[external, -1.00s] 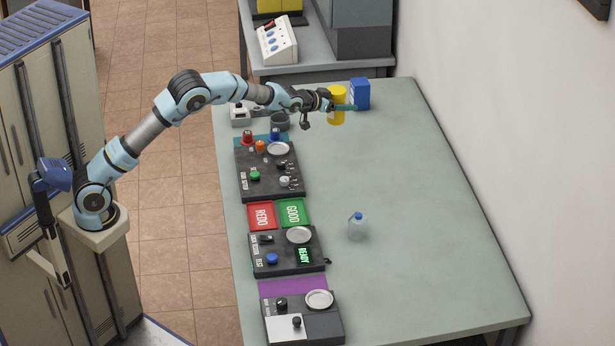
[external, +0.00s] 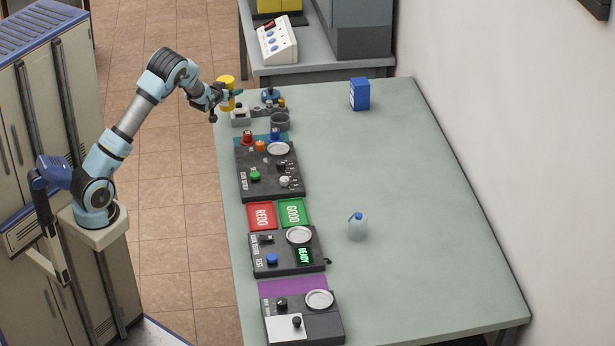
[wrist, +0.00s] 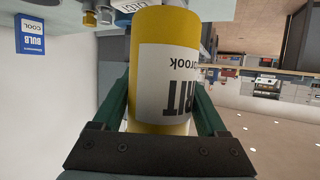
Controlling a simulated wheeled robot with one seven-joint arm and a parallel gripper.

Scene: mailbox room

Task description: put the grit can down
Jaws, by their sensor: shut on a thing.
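The grit can is a yellow cylinder (external: 226,93) with a white label, seen near the table's far left corner in the external view. My gripper (external: 224,95) is shut on it. In the wrist view the grit can (wrist: 165,70) fills the middle, with a green finger on each side and part of the label lettering showing upside down. In the external view the can looks upright and raised at or just beyond the table's left edge. Its underside and anything below it are hard to make out.
The table (external: 400,170) is wide and clear at right. A blue box (external: 359,94) stands at the back, a clear bottle (external: 357,227) in the middle. Control panels (external: 268,168) line the left edge.

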